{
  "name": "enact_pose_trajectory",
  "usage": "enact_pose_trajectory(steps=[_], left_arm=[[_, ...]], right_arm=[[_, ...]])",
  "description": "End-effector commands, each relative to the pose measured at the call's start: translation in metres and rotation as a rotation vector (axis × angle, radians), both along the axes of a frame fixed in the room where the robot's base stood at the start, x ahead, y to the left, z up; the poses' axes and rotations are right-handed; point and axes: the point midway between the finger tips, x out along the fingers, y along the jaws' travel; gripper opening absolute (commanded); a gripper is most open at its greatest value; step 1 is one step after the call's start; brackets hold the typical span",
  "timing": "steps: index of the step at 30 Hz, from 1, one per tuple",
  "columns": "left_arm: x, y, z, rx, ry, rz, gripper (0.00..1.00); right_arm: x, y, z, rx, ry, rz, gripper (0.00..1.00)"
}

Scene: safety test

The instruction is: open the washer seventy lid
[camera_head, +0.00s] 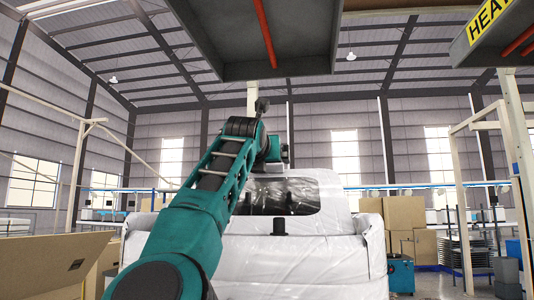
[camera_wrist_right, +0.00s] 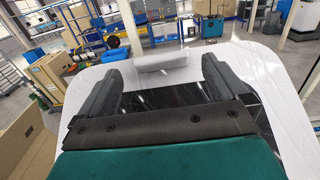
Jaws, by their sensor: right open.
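The washer (camera_head: 300,262) is a large white, glossy machine ahead of me in the head view. Its lid has a dark, see-through window (camera_head: 290,197). My teal arm crosses in front of its left part and hides some of it. In the right wrist view the white lid (camera_wrist_right: 80,82) surrounds the dark window (camera_wrist_right: 160,98), with a raised pale bar (camera_wrist_right: 162,61) at its far side. My right gripper (camera_wrist_right: 160,66) is open, its two grey fingers spread above the window. The bar shows between the fingertips; contact cannot be told. My left gripper is not in view.
Dark overhead housings (camera_head: 275,45) with red pipes hang above. An open cardboard box (camera_head: 50,262) stands at the lower left. Stacked cartons (camera_head: 404,212) and a teal cabinet (camera_head: 402,276) stand right of the washer. Shelving and a pale frame (camera_head: 464,210) stand farther right.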

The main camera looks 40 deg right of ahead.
Motion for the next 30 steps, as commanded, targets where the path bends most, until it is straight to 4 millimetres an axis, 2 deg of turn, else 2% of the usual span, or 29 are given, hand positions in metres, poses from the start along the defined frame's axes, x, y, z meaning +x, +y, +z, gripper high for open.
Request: enact_pose_trajectory(steps=[3,7,20,30], left_arm=[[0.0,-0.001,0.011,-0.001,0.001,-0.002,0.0],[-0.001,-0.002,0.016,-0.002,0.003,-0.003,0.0],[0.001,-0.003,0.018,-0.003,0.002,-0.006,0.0],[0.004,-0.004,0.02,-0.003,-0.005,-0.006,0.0]], right_arm=[[0.013,-0.017,0.002,0.0,0.003,-0.001,1.0],[0.023,-0.028,0.001,0.0,0.002,0.0,1.0],[0.028,-0.035,-0.001,0.0,0.0,0.001,0.99],[0.028,-0.034,-0.001,0.0,0.0,0.001,0.67]])
